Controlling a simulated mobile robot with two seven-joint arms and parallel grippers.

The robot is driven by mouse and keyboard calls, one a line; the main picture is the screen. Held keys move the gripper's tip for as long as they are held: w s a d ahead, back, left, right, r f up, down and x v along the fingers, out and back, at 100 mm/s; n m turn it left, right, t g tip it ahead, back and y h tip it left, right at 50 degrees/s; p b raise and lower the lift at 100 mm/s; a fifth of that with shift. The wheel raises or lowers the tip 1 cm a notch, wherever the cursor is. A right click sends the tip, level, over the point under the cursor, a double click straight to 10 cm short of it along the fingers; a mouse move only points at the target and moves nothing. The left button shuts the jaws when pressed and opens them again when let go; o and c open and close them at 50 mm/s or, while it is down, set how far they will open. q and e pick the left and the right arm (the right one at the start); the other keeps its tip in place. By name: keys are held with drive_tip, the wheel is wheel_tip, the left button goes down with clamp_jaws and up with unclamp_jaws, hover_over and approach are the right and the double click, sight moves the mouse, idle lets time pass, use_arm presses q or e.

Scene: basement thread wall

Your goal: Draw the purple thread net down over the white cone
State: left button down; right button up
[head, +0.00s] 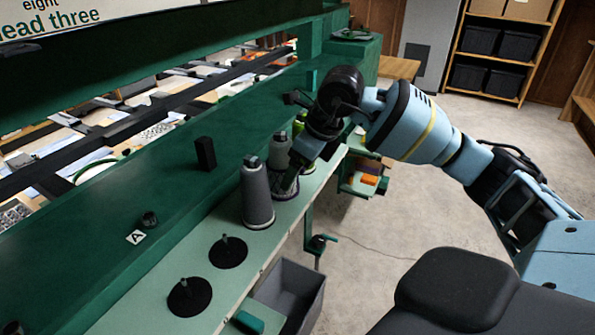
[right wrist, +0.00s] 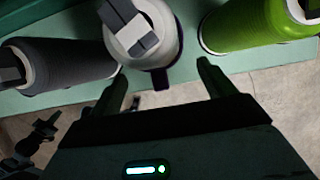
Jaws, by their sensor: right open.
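The white cone (head: 279,154) stands on the green shelf between a grey cone and a green one. In the right wrist view the white cone (right wrist: 157,38) has a grey cap on top. A dark purple band, which looks like the net (right wrist: 178,78), shows low around it with a dark tab; its full extent is unclear. In the head view the right gripper (head: 300,160) partly hides the cone. My left gripper is out of view.
The grey cone (head: 257,196) and the green cone (right wrist: 245,27) stand close on either side. Two empty dark discs with pegs (head: 228,251) are at the near end of the shelf. A grey bin (head: 290,293) hangs below. A green beam runs behind.

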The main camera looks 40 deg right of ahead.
drive_tip(key=v, duration=0.6)
drive_tip(key=shift+s+f, duration=0.15)
